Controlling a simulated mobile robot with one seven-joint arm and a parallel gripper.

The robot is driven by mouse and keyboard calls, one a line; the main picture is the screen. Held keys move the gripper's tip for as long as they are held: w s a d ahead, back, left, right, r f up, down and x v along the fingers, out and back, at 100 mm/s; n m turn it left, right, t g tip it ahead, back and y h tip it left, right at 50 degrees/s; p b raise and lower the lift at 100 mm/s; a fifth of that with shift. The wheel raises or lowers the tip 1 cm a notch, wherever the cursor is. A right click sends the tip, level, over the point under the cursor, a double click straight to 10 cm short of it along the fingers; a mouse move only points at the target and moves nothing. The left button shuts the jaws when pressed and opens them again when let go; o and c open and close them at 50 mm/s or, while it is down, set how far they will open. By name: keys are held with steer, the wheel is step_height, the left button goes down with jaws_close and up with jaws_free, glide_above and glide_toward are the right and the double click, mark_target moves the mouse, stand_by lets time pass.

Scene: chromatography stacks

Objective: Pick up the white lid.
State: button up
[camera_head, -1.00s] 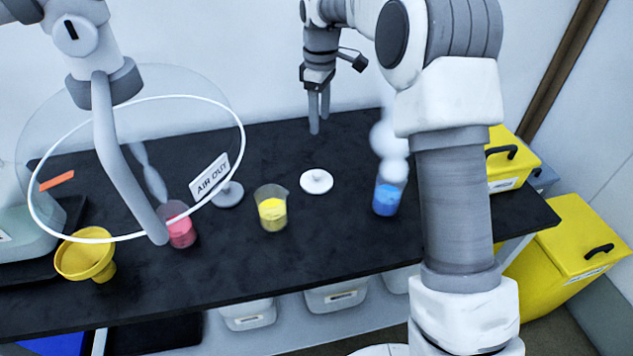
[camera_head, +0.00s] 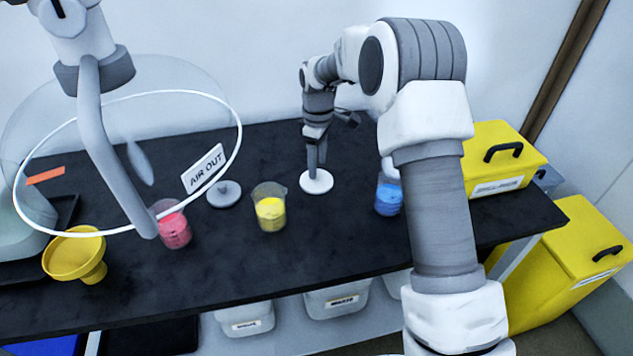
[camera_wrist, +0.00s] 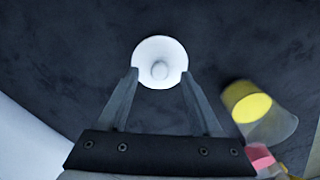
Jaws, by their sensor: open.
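The white lid (camera_head: 317,184) lies flat on the black bench top, between the yellow and blue beakers. In the wrist view the lid (camera_wrist: 160,52) is a white disc with a round knob at its centre. My gripper (camera_head: 317,170) points down just over the lid in the head view and hides part of it. In the wrist view my gripper (camera_wrist: 159,76) is open, with one finger on either side of the lid's near part and nothing held. I cannot tell whether the fingertips touch the lid.
A beaker of yellow liquid (camera_head: 270,208) stands left of the lid, and a blue one (camera_head: 389,196) right. A grey lid (camera_head: 224,193), a red beaker (camera_head: 174,230) and a yellow funnel (camera_head: 76,256) are farther left.

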step_height(320, 180, down, 2)
steer(key=shift+f, duration=0.15)
jaws_close()
steer(key=shift+r, duration=0.25)
